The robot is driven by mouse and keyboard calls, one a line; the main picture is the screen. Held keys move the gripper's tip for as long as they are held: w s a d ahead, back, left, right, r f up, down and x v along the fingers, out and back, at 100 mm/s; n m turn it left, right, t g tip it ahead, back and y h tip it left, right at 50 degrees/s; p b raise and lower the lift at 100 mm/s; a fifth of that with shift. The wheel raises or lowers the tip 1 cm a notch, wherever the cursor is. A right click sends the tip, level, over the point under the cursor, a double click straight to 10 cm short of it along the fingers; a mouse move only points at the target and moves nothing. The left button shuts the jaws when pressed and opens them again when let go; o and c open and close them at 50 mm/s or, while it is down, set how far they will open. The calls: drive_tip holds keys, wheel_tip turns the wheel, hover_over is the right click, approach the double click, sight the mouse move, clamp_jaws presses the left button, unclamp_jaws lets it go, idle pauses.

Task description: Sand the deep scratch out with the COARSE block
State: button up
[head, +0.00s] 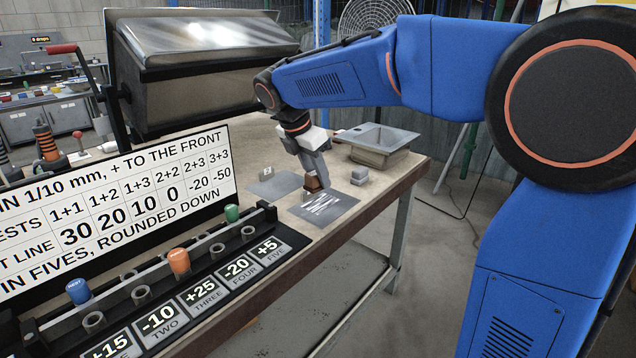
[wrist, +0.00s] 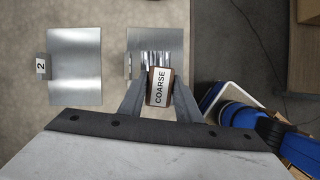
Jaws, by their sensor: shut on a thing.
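My gripper (head: 312,178) is shut on a brown block labelled COARSE (wrist: 160,87). In the head view the brown block (head: 313,184) is at the far edge of a grey metal plate (head: 335,211) with several bright scratch lines. In the wrist view the block overlaps the near edge of this plate (wrist: 155,38), and the scratch lines show just beyond it. I cannot tell whether the block touches the plate. A second, smooth plate (wrist: 75,65) with a tag marked 2 lies beside it, also seen in the head view (head: 272,185).
A small grey block (head: 359,175) stands right of the scratched plate, near a metal basin (head: 380,145). In front are a peg rack (head: 200,262) with coloured pegs and numbered labels, and a white sign (head: 110,215). A large metal hood (head: 200,75) stands behind. The bench edge is at right.

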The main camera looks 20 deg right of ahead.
drive_tip(key=shift+r, duration=1)
